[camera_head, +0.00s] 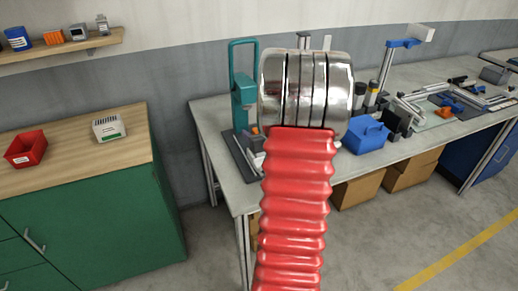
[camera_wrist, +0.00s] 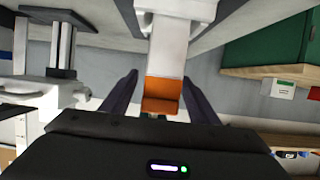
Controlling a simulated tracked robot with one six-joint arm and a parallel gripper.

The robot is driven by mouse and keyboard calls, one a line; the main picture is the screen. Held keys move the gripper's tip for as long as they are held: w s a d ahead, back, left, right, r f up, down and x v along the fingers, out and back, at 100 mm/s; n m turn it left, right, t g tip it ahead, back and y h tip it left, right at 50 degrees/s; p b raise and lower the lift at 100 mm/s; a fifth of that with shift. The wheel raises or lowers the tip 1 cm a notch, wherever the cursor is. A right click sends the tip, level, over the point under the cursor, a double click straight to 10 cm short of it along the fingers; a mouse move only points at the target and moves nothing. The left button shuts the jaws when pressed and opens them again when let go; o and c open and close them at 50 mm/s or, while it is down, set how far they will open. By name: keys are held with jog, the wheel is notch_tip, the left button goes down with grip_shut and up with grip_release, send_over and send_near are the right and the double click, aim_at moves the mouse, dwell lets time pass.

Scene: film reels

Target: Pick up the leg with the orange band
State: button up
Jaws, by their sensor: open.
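The leg (camera_wrist: 172,35) is a pale, straight-sided bar in the wrist view, running from the top edge to the middle. Its orange band (camera_wrist: 161,92) wraps the end nearest my gripper. My gripper (camera_wrist: 160,77) is open, with one dark finger on the left of the leg and one on the right. Gaps show between both fingers and the band. The leg's far end is out of frame. In the head view my red arm and its shiny metal joint cover the middle, and neither the gripper nor the banded leg can be made out.
A grey workbench (camera_head: 222,189) carries a teal press (camera_head: 243,85), a blue bin (camera_head: 366,136) and several tools. A green cabinet (camera_head: 92,226) with a red bin (camera_head: 26,149) stands left. Cardboard boxes (camera_head: 409,172) sit under the bench. Open floor lies at the front right.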

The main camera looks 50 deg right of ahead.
jog(key=shift+w+d+f, duration=0.2)
jog(key=shift+w+d, duration=0.05)
jog(key=shift+w, duration=0.2)
jog(key=shift+c, duration=0.6)
grip_shut()
